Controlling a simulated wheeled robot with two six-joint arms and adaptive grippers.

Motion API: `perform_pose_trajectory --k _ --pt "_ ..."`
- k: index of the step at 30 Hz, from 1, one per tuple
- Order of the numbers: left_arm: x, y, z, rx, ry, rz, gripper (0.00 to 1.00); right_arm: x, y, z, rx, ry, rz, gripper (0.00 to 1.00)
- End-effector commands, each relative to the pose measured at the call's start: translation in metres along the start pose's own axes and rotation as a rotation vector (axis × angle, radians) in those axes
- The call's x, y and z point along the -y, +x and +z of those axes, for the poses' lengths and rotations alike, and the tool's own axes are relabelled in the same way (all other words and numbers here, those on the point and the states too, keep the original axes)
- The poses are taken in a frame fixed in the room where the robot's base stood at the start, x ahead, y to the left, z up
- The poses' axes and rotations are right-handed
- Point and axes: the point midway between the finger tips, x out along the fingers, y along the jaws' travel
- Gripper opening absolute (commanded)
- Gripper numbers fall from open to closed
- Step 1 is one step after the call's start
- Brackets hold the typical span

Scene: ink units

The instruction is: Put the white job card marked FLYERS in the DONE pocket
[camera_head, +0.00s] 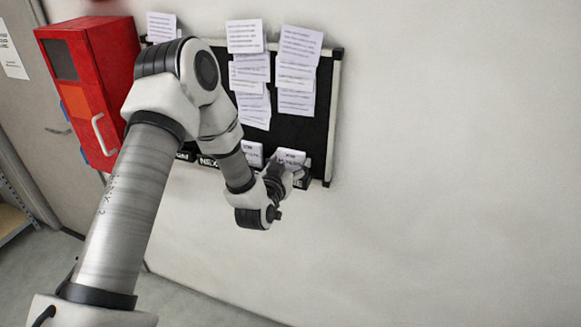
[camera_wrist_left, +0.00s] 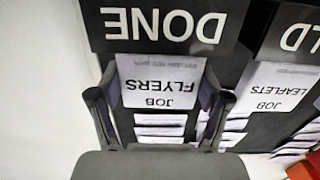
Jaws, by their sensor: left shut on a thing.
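The white job card marked FLYERS (camera_wrist_left: 161,84) appears upside down in the left wrist view, between the fingers of my left gripper (camera_wrist_left: 161,97). It also shows in the head view (camera_head: 291,156), near the lower right of the board. My left gripper (camera_head: 276,180) is shut on the card by its side edges. The black DONE pocket (camera_wrist_left: 165,45) is directly at the card's lower edge. That edge meets or passes behind the pocket front; I cannot tell how deep it sits. My right gripper is out of view.
A card marked LEAFLETS (camera_wrist_left: 270,92) stands at the neighbouring pocket ending in LD (camera_wrist_left: 300,38). Printed sheets (camera_head: 297,70) hang above on the black board (camera_head: 318,128). A red cabinet (camera_head: 95,85) is on the left. The wall (camera_head: 450,160) to the right is clear.

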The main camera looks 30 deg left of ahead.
Motion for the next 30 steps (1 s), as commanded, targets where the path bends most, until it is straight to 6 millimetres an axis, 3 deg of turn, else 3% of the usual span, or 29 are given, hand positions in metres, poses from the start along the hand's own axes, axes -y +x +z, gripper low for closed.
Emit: perform_pose_trajectory --k 8,9,11,23,26,30 --pt "0.0 0.0 0.002 -0.002 0.0 0.0 0.3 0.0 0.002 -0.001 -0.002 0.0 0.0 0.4" --pt "0.0 0.0 0.001 -0.002 -0.001 0.0 0.84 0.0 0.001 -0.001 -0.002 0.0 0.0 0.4" --pt "0.0 0.0 0.0 -0.002 -0.001 0.0 1.0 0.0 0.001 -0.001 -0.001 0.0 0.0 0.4" --pt "0.0 -0.001 -0.005 -0.002 -0.001 0.0 1.0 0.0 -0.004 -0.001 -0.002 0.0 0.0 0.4" --pt "0.0 -0.015 0.001 0.0 -0.003 0.0 1.0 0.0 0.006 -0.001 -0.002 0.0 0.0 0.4" --pt "0.0 -0.05 0.003 0.001 -0.005 -0.001 1.0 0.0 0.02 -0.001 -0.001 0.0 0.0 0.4"
